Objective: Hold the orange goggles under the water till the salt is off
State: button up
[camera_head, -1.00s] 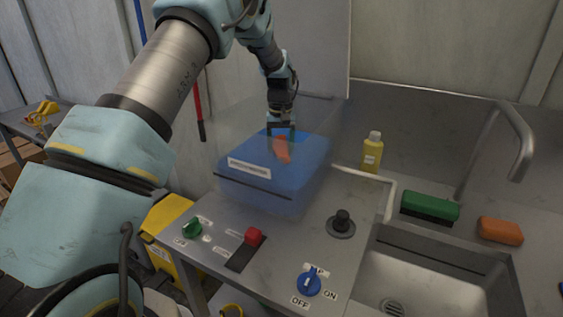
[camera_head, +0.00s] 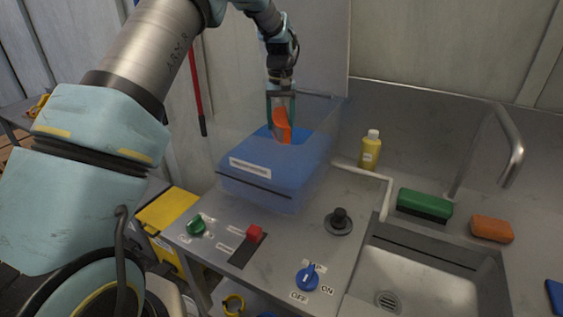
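The orange goggles (camera_head: 283,127) hang from my gripper (camera_head: 281,108), which is shut on them. They are over the blue water of a clear-walled tank (camera_head: 325,108) on the steel counter. Most of the orange part shows bright, above the water surface (camera_head: 258,140). I cannot tell whether its lower tip touches the water. The fingers are above the water, near the tank's back side. Whether salt is on the goggles is too small to tell.
A green knob (camera_head: 196,226), red switch (camera_head: 254,234), black knob (camera_head: 339,220) and blue OFF/ON dial (camera_head: 307,279) are in front.

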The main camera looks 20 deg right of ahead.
aim_at(281, 116)
notch_tip(281, 116, up, 12)
jog(key=shift+r, duration=0.2)
dwell(0.8)
dwell(1.6)
